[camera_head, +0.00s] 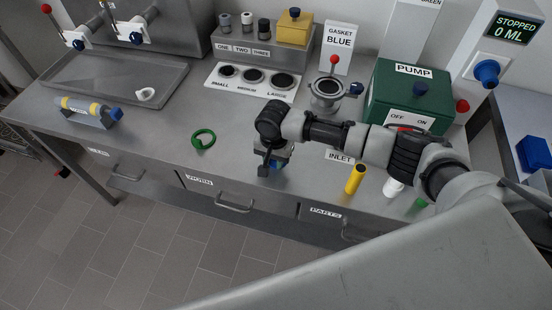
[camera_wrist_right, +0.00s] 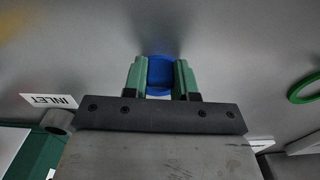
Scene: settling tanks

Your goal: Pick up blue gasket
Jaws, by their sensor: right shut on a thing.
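The blue gasket (camera_wrist_right: 160,74) sits between the two green fingers of my right gripper (camera_wrist_right: 160,80) in the wrist view. The fingers are shut on it from both sides, and they cover its edges. In the head view my right gripper (camera_head: 269,166) points down over the counter's front part, left of the INLET label. Only a small bit of blue shows there beside the fingers. I cannot tell whether the gasket touches the counter. A sign (camera_head: 340,38) at the back reads GASKET BLUE. My left gripper is not in view.
A green ring (camera_head: 203,139) lies on the counter left of my gripper. A metal cup-shaped fitting (camera_head: 327,91) and the green pump box (camera_head: 409,96) stand behind. A yellow cylinder (camera_head: 355,179) stands to the right. The counter's front edge with drawers is close.

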